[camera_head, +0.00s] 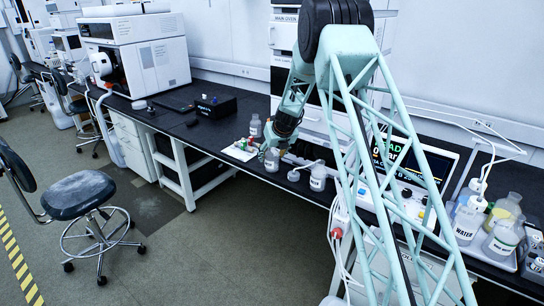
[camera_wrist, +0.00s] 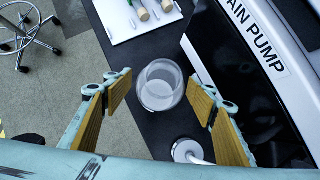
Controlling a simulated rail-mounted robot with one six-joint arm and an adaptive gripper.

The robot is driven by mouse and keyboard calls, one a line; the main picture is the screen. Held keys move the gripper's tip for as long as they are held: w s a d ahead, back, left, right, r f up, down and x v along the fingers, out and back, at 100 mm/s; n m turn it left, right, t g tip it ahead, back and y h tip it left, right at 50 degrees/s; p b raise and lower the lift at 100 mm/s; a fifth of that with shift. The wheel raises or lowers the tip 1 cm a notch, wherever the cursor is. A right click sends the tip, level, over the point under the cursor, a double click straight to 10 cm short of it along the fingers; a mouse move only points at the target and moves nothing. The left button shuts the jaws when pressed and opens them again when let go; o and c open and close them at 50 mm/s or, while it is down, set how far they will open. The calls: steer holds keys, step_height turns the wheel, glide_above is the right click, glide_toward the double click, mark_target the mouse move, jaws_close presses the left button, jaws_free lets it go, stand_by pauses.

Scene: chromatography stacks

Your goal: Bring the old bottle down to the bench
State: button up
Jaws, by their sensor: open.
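A clear, round bottle (camera_head: 271,160) stands upright on the black bench (camera_head: 205,130), close to its front edge. In the wrist view this bottle (camera_wrist: 160,88) shows from above between the two fingers of my gripper (camera_wrist: 159,97). My gripper is open, with gaps between the bottle and both fingers. In the head view my gripper (camera_head: 273,145) is at the bottle, and its fingers are hard to make out. No readable mark shows that this is the old bottle. A labelled bottle (camera_head: 317,177) stands to its right, and another bottle (camera_head: 255,126) stands behind it.
A white tray (camera_wrist: 106,37) with small capped items lies beside the bottle. The module marked MAIN PUMP (camera_wrist: 245,30) stands close on the other side. A white-capped item (camera_wrist: 187,151) is near my right finger. Several more bottles (camera_head: 467,222) stand at the right.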

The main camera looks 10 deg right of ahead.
steer(key=shift+r, duration=0.15)
steer(key=p+v, duration=0.3)
steer(key=v, duration=0.9)
stand_by(0.4)
steer(key=shift+r, duration=0.15)
stand_by(0.4)
